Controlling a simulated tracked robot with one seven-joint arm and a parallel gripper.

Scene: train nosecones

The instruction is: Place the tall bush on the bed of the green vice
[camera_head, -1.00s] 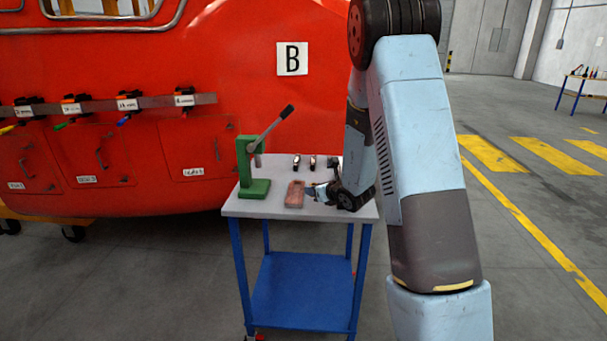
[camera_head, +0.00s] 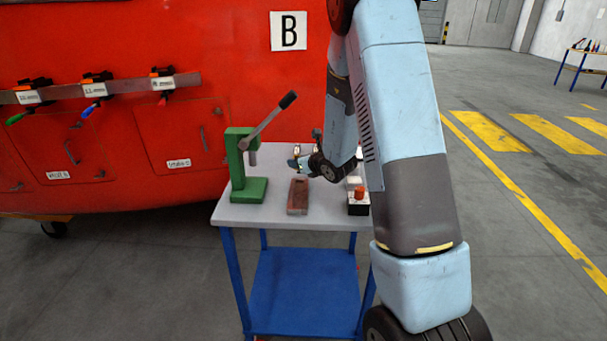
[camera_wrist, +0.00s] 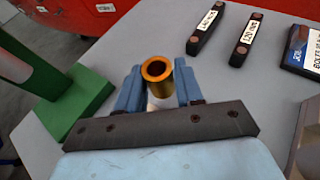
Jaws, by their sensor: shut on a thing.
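A hollow gold-coloured bush (camera_wrist: 157,69) stands upright between the blue fingers of my gripper (camera_wrist: 157,86) in the wrist view. The fingers are shut on it. Its lower part is mostly hidden by the gripper. In the head view my gripper (camera_head: 297,164) is over the back part of the table, right of the green vice; the bush is too small to make out there. The green vice (camera_head: 238,165) stands at the table's left side, with a flat green bed (camera_head: 249,190) and a grey lever raised to the right. Its bed also shows at left in the wrist view (camera_wrist: 82,104).
A reddish-brown block (camera_head: 298,197) lies right of the vice on the grey table (camera_head: 270,218). A black box with an orange button (camera_head: 359,205) stands at the right. Two labelled black pieces (camera_wrist: 209,28) (camera_wrist: 246,40) and a blue-labelled item (camera_wrist: 303,50) lie farther back.

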